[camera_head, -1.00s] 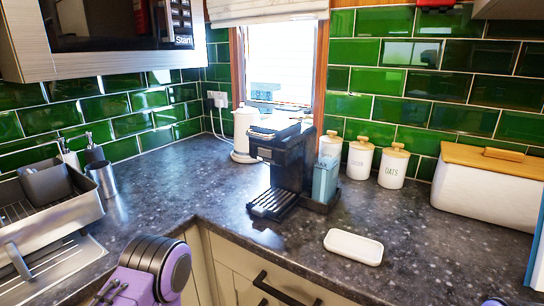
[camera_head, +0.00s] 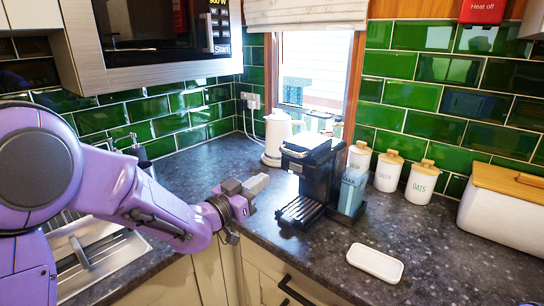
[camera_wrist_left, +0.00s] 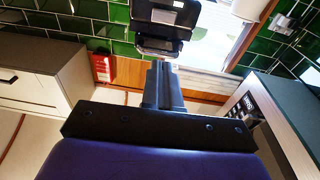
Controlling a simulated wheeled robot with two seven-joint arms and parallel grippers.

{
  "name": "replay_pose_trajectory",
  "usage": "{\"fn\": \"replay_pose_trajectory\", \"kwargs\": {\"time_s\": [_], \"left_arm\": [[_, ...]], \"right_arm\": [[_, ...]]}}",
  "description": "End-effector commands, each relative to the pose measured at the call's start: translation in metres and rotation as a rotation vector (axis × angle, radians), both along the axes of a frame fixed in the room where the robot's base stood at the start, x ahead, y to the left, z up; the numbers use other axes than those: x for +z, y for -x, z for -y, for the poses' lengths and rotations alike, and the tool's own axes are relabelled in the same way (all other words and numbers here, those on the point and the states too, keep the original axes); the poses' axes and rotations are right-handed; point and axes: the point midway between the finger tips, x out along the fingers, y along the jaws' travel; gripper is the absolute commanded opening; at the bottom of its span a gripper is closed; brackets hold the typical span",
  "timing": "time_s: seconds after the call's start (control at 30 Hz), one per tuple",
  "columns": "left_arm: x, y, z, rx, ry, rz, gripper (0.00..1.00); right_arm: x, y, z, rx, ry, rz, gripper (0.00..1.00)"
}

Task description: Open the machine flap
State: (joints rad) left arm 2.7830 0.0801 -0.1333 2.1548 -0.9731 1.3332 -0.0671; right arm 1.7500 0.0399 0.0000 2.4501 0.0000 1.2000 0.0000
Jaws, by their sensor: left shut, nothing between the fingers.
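The black coffee machine (camera_head: 320,172) stands on the dark counter with its front and drip tray facing me. Its flap (camera_head: 307,144) is on top, catches the light and looks down. My left gripper (camera_head: 257,186) is shut and empty, in front and to the left of the machine, level with its lower half in the picture and apart from it. In the left wrist view the shut fingers (camera_wrist_left: 162,72) point toward the machine (camera_wrist_left: 164,18), which is cut off by the top edge. My right gripper is not in view.
A white kettle (camera_head: 278,137) stands close behind the machine to the left. A blue-grey carton (camera_head: 352,190) and white canisters (camera_head: 387,171) are to its right. A white dish (camera_head: 375,263) lies in front. The microwave (camera_head: 150,30) overhangs the left. Counter left of the machine is clear.

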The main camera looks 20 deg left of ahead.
Motion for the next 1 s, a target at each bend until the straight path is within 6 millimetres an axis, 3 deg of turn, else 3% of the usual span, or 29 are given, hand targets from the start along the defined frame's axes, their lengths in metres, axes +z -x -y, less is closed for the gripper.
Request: {"fn": "replay_pose_trajectory", "kwargs": {"time_s": [1.0], "left_arm": [[0.007, -0.075, 0.030, 0.001, 0.001, -0.003, 0.00]], "right_arm": [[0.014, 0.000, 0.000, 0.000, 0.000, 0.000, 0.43]]}}
